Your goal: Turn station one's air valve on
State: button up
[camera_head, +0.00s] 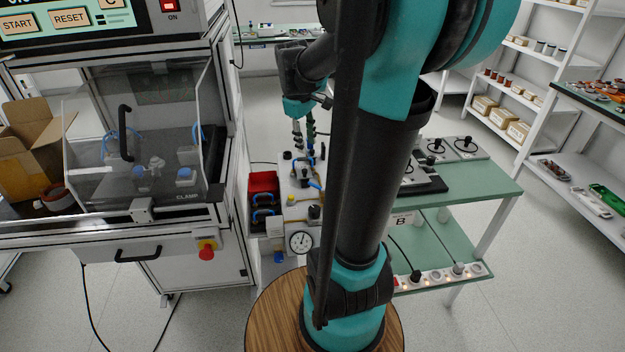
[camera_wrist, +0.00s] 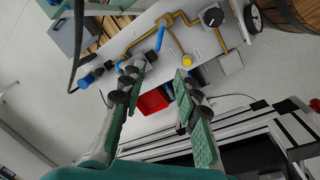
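A white panel (camera_wrist: 118,48) carries brass pipes (camera_wrist: 198,36) with blue handles. One blue valve handle (camera_wrist: 160,38) sits on the pipe near the panel's middle. Another blue part (camera_wrist: 87,80) is at the panel's left end, beside my left finger. No label shows which valve is station one's. My gripper (camera_wrist: 157,84) is open and empty, its fingers spread above the panel's near edge. In the head view my gripper (camera_head: 304,150) hangs over the far end of the panel (camera_head: 292,188). My arm hides part of the panel's right side there.
A pressure gauge (camera_head: 300,242) is at the panel's near end. A red bin (camera_head: 263,183) stands left of it, beside the glass-fronted machine (camera_head: 135,150). A green bench (camera_head: 460,190) is at right. A round wooden top (camera_head: 268,315) is in front.

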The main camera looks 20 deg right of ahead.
aim_at(312, 185)
jog(key=d+f, duration=0.1)
jog(key=f, duration=0.4)
jog(key=w+f, duration=0.1)
jog(key=f, duration=0.5)
jog(key=d+f, duration=0.1)
jog(key=f, duration=0.4)
jog(key=shift+w+d+f, duration=0.3)
jog(key=shift+f, duration=0.1)
jog(key=shift+c, duration=0.6)
grip_shut()
